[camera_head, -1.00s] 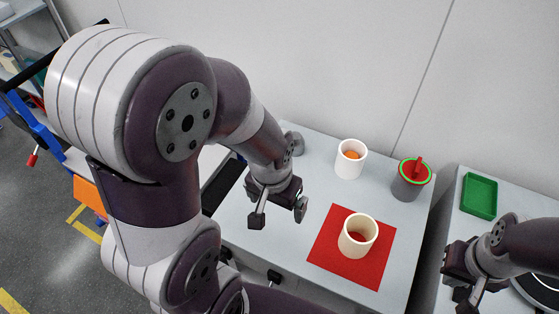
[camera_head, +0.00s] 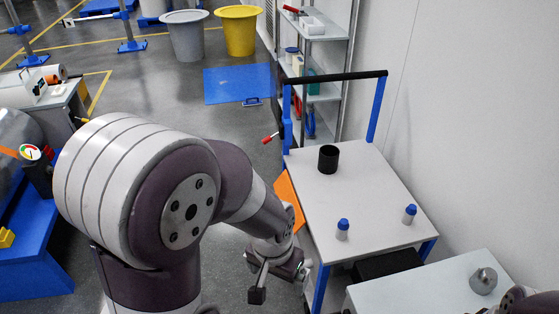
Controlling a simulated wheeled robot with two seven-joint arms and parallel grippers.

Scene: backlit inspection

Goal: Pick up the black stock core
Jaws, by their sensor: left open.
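The black stock core (camera_head: 328,158) is a short, dark, open-topped cylinder. It stands upright on the grey top of a blue-framed cart, near its far left part. My left gripper (camera_head: 283,283) is open with nothing between its fingers. It hangs in front of the cart's near left side, lower in the picture than the core and well apart from it. My right arm shows only as a small piece at the bottom right corner, and its gripper is out of the frame.
Two blue-capped bottles, one nearer the middle (camera_head: 342,229) and one at the right (camera_head: 409,214), stand on the cart top (camera_head: 370,190). The cart has a black-topped handle (camera_head: 335,76) and an orange side panel (camera_head: 289,200). A grey table (camera_head: 420,290) with a metal knob (camera_head: 483,281) is nearer.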

